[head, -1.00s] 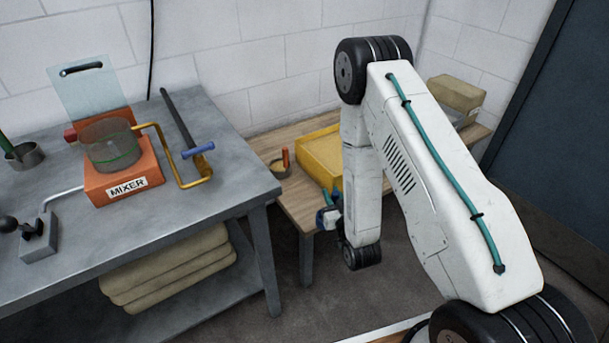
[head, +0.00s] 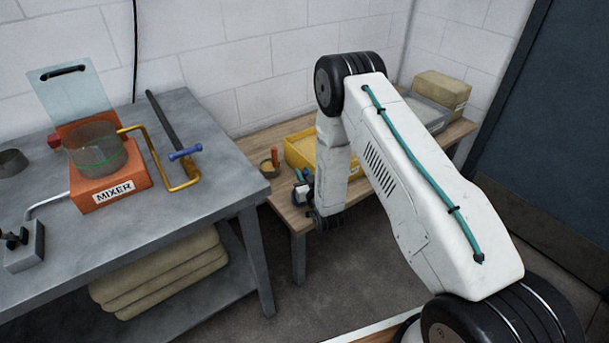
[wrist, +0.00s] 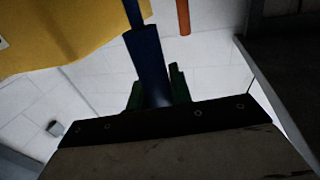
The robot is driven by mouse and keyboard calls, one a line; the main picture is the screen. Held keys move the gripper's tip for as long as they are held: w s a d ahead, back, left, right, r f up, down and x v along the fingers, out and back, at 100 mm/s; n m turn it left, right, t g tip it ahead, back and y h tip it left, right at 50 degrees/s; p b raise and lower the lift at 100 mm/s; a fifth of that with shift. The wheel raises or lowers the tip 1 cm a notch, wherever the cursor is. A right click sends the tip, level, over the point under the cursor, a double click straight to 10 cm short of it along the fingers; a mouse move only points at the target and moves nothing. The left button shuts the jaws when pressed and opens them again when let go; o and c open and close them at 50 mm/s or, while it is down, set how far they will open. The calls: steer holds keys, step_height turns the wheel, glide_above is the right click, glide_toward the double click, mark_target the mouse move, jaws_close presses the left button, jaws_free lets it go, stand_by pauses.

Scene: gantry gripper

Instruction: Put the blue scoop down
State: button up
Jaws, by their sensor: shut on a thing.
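In the wrist view my gripper (wrist: 157,92) is shut on the blue handle of the scoop (wrist: 150,58). The dark green fingers sit on either side of the handle, which runs up out of the top of the view. The scoop's far end is out of this view. In the head view my arm hangs down in front of the yellow bin (head: 296,152) on the wooden bench. Small dark blue and teal parts show at the arm's lower end; I cannot tell there which is scoop and which is gripper.
On the wooden bench (head: 284,212) are a small cup (head: 269,167) with an orange-brown stick, a grey tray (head: 425,110) and a tan block (head: 443,88). The grey metal table (head: 170,225) at left carries an orange mixer (head: 108,185), a yellow crank and a dark bar.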

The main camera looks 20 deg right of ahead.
steer(key=shift+f, duration=0.25)
steer(key=o, duration=0.9)
